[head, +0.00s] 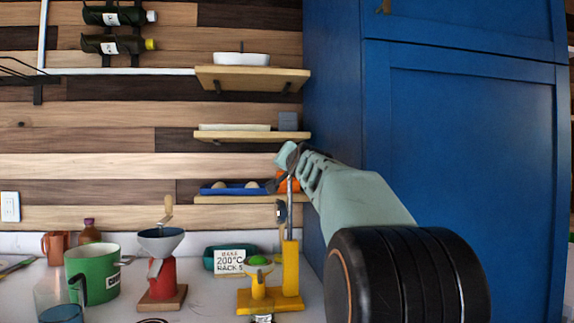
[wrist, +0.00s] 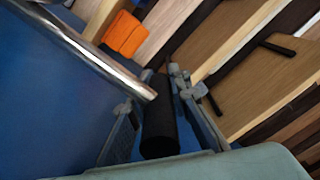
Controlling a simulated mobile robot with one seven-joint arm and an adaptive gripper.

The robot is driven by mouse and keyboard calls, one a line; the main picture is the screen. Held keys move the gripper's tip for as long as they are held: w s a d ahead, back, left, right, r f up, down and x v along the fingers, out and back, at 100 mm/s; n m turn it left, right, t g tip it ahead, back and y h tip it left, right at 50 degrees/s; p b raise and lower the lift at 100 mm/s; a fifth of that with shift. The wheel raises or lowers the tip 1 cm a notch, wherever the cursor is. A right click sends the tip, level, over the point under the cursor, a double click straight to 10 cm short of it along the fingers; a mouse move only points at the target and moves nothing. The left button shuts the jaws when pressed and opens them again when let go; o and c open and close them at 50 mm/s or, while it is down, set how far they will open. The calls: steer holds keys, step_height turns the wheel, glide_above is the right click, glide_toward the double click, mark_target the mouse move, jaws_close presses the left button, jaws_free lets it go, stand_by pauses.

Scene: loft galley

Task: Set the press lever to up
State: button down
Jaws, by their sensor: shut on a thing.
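The yellow press (head: 290,270) stands on the counter in the head view, with a green round thing (head: 259,260) on its cup. Its metal lever (head: 290,208) rises steeply from the top of the yellow column towards my gripper (head: 278,182). In the wrist view the shiny lever bar (wrist: 105,62) runs in from the upper left. The black handle (wrist: 160,125) at its end lies between my fingers. My gripper is shut on this handle. In the head view the gripper and arm partly hide the handle.
A tall blue cabinet (head: 465,170) stands close on the right. Wooden shelves (head: 250,78) are on the wall behind, the lowest with a blue tray (head: 215,190). A red grinder (head: 162,280), a green pot (head: 92,272) and a sign (head: 229,262) stand left of the press.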

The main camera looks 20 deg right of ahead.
steer(key=shift+f, duration=0.15)
steer(key=c, duration=1.8)
jaws_free()
steer(key=shift+s, duration=0.3)
steer(key=v, duration=0.6)
steer(key=shift+s+a, duration=0.2)
steer(key=shift+s, duration=0.2)
steer(key=shift+a, duration=0.1)
